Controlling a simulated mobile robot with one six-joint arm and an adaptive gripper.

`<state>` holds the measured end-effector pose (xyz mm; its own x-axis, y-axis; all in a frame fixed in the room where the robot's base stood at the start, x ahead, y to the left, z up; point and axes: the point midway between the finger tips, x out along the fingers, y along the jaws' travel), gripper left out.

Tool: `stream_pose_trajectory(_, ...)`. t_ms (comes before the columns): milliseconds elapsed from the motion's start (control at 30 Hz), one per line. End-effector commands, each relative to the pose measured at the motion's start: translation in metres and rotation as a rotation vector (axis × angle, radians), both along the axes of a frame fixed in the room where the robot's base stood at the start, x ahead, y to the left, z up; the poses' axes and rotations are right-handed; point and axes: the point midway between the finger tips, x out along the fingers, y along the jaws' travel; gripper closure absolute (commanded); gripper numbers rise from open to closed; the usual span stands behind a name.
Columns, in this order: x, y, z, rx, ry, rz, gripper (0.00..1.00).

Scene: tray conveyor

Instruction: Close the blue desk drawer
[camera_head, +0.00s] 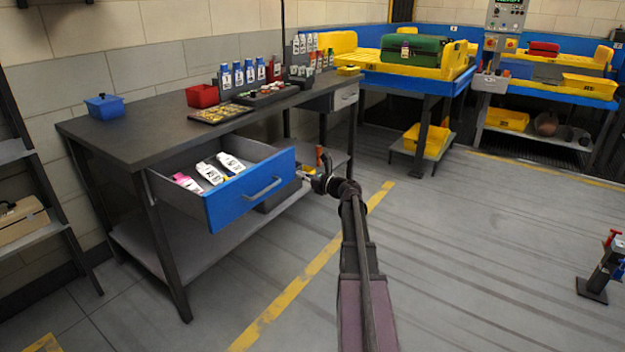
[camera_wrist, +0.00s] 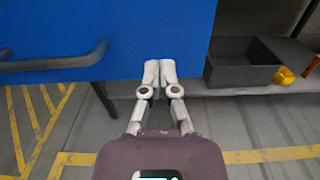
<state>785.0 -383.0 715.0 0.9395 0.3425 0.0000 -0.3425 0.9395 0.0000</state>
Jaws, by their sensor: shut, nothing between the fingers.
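The blue desk drawer (camera_head: 250,188) stands pulled out from under the dark desk (camera_head: 160,126) in the head view. Its grey bar handle (camera_head: 264,188) is on the front. Several white packets (camera_head: 212,172) and a pink-ended one lie inside. My gripper (camera_head: 307,175) is just right of the drawer front in the head view. In the wrist view my gripper (camera_wrist: 159,70) is shut and empty, with its tips over the lower right part of the blue front (camera_wrist: 130,30). The handle (camera_wrist: 55,62) is to their left there. I cannot tell whether the tips touch the front.
A lower shelf (camera_head: 165,245) runs under the desk. A dark grey bin (camera_wrist: 240,65) sits on it, right of my fingers in the wrist view. Bottles, a red bin (camera_head: 202,96) and a small blue box (camera_head: 104,106) stand on the desktop. The floor in front is clear.

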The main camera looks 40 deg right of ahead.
Motion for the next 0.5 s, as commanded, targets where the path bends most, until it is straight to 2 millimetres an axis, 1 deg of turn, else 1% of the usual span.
stream_pose_trajectory(33,0.009,0.002,0.000,0.000,0.000,0.002,1.00)
stream_pose_trajectory(200,0.029,0.010,0.000,0.000,0.000,0.001,1.00)
stream_pose_trajectory(333,0.038,0.013,0.000,0.000,0.000,0.000,1.00)
stream_pose_trajectory(500,0.043,0.016,0.000,0.000,0.000,0.000,1.00)
